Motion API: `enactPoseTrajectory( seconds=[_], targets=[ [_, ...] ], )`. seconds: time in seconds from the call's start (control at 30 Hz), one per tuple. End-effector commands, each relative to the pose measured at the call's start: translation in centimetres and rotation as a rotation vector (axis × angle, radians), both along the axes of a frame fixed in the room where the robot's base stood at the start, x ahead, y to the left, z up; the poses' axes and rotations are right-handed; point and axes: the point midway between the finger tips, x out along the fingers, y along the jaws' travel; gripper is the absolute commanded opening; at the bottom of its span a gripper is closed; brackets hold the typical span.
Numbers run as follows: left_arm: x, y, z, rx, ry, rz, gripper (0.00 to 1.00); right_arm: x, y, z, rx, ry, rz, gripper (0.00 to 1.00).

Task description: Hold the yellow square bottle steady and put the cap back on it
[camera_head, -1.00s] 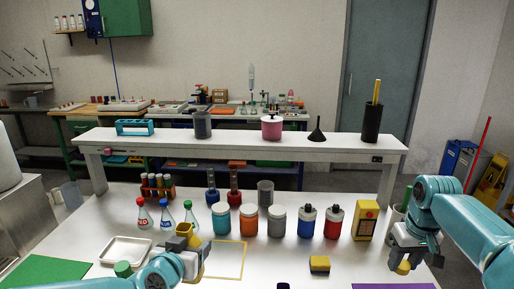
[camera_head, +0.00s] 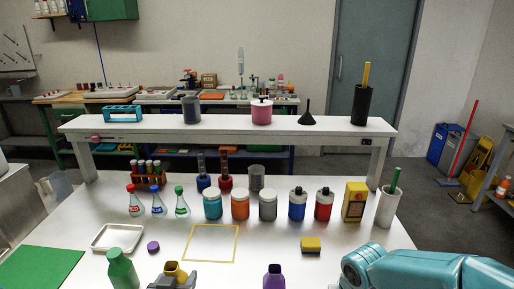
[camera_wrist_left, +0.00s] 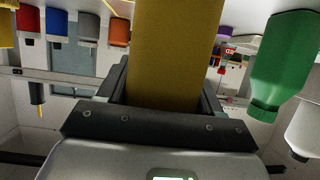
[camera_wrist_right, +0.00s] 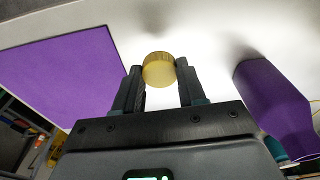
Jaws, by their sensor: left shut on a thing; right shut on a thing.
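The yellow square bottle (camera_head: 175,271) is at the bottom edge of the head view, upright, with its open mouth showing. My left gripper (camera_head: 173,280) is shut on it. In the left wrist view the bottle (camera_wrist_left: 174,55) fills the space between the fingers; its base is out of frame. The yellow round cap (camera_wrist_right: 158,70) is in the right wrist view, held between the fingertips of my right gripper (camera_wrist_right: 159,78). The right gripper is outside the head view, where only my right arm shows at lower right. The cap is apart from the bottle.
A green bottle (camera_head: 122,270) stands left of the yellow bottle, and a purple bottle (camera_head: 273,277) stands right. A purple cap (camera_head: 153,247), white tray (camera_head: 117,238) and yellow-black sponge (camera_head: 311,245) lie nearby. A row of jars stands behind the outlined square (camera_head: 238,246).

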Motion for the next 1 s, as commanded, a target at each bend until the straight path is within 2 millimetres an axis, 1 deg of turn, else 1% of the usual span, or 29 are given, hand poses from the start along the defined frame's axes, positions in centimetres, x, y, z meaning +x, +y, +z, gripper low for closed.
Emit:
enactPoseTrajectory(
  seconds=[0.37, 0.47, 0.53, 0.67, 1.0],
  targets=[
    [0.0, 0.0, 0.0, 0.001, -0.001, -0.001, 0.12, 0.0, 0.0, 0.0, 0.000, 0.000, 0.001, 0.13],
    [-0.1, -0.3, 0.2, 0.000, -0.001, -0.016, 0.12, 0.0, 0.0, 0.0, 0.000, 0.000, 0.001, 0.13],
    [-0.4, -0.9, 0.4, 0.000, -0.002, -0.043, 0.12, 0.0, 0.0, 0.0, 0.000, 0.001, 0.001, 0.13],
    [-1.3, -2.8, 1.0, 0.001, -0.002, -0.128, 0.12, 0.0, 0.0, 0.0, 0.000, 0.001, 0.001, 0.13],
    [-4.1, -8.8, 3.0, 0.000, -0.003, -0.404, 0.12, 0.0, 0.0, 0.0, 0.000, 0.001, 0.001, 0.13]
  ],
)
